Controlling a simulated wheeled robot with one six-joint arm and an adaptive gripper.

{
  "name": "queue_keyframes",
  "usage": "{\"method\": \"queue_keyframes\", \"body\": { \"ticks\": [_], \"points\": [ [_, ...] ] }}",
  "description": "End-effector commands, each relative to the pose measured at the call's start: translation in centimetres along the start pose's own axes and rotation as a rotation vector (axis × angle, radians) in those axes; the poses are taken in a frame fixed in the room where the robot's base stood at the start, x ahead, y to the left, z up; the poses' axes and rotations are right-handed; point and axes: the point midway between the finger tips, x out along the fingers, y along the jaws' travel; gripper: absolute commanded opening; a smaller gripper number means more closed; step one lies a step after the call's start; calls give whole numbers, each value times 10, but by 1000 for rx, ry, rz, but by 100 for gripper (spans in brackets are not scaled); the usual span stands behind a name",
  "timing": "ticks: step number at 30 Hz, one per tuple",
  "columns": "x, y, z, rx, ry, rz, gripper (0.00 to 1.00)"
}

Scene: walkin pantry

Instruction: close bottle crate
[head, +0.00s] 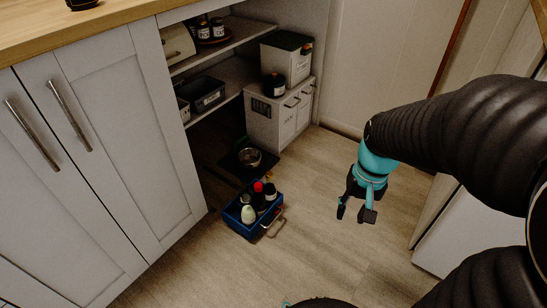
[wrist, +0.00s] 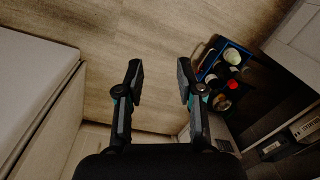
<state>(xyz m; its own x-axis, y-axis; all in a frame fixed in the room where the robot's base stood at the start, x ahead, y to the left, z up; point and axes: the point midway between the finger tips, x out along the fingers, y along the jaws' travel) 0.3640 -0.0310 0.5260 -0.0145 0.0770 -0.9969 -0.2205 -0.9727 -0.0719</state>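A blue bottle crate (head: 238,227) holding several bottles stands on the floor at the mouth of the open cabinet bay. It has a metal handle (head: 272,226) on its front side. A white bottle, a red-capped bottle and dark bottles stand in it. In the wrist view the crate (wrist: 211,52) is at the upper right, beyond the right finger. My gripper (head: 357,212) hangs above the floor to the right of the crate, apart from it. In the wrist view my gripper (wrist: 158,82) has its fingers wide apart with only floor between them.
A metal bowl (head: 249,157) on a dark mat lies behind the crate. A small white cabinet (head: 262,127) with a bin (head: 286,60) and dark jar on top stands farther back. White cabinet doors (head: 110,110) are at left. The floor (head: 310,260) right of the crate is clear.

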Motion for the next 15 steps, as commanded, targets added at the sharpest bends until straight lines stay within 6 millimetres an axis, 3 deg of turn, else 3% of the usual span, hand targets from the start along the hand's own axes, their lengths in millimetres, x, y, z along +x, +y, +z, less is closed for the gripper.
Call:
{"method": "queue_keyframes", "body": {
  "ticks": [1,15],
  "points": [
    [15,1,-6,30,-42,-12,37],
    [131,-1,-52,437,-376,-142,37]
  ]
}}
